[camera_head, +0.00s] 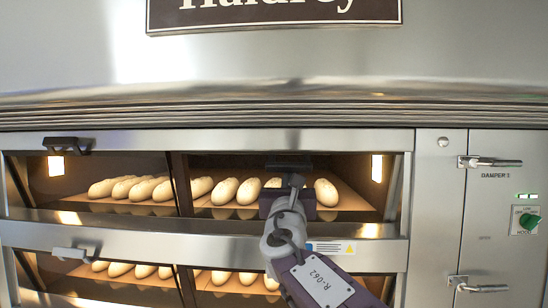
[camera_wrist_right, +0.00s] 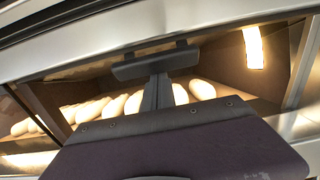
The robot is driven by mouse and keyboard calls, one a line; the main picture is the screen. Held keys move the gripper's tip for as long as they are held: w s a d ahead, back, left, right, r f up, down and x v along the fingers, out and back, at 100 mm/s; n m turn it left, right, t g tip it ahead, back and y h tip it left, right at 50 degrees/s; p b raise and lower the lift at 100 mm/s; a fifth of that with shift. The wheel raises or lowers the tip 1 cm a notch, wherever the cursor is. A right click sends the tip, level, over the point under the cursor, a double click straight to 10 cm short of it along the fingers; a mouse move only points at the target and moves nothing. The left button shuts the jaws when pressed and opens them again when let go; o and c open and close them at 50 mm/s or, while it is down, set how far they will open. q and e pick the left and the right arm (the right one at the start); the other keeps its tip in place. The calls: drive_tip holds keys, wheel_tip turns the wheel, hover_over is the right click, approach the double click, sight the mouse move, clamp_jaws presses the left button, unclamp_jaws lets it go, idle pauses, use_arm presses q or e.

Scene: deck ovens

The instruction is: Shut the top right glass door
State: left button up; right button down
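The top right glass door (camera_head: 345,192) covers the right half of the upper deck. Its glass is so clear that loaves show behind it, and I cannot tell its exact angle. Its black bar handle (camera_head: 289,161) sits lower than the left door's handle and below the steel frame. The handle also shows in the right wrist view (camera_wrist_right: 140,70). My right gripper (camera_head: 292,181) is at the handle's middle, its fingers (camera_wrist_right: 158,92) together and their tips at the bar. Contact is hard to judge. My left gripper is in neither view.
The top left door's black handle (camera_head: 66,145) is at the upper left. A pale handle (camera_head: 70,252) is on the lower deck. At right are a steel panel with latches (camera_head: 489,162) and a green knob (camera_head: 528,221). Lit lamps and loaves (camera_head: 225,191) are inside.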

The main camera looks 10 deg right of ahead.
sight(289, 168)
drive_tip(key=shift+r, duration=0.1)
drive_tip(key=shift+s+r+p, duration=0.1)
drive_tip(key=shift+r+p, duration=0.7)
drive_tip(key=shift+r, duration=0.1)
drive_tip(key=shift+s+r+p, duration=0.3)
drive_tip(key=shift+r+p, duration=0.15)
drive_tip(key=shift+r, duration=0.25)
drive_tip(key=shift+w+a+r+p, duration=0.15)
drive_tip(key=shift+r+p, duration=0.15)
drive_tip(key=shift+p, duration=0.15)
drive_tip(key=shift+w+f, duration=0.15)
drive_tip(key=shift+f, duration=0.1)
drive_tip(key=shift+s+f+b, duration=0.2)
drive_tip(key=shift+s+b, duration=0.05)
drive_tip(key=shift+b, duration=0.25)
drive_tip(key=r+b+v, duration=0.1)
drive_tip(key=b+v, duration=0.2)
drive_tip(key=v, duration=0.6)
drive_tip(key=shift+s+b, duration=0.35)
drive_tip(key=shift+s, duration=0.1)
drive_tip(key=shift+a, duration=0.1)
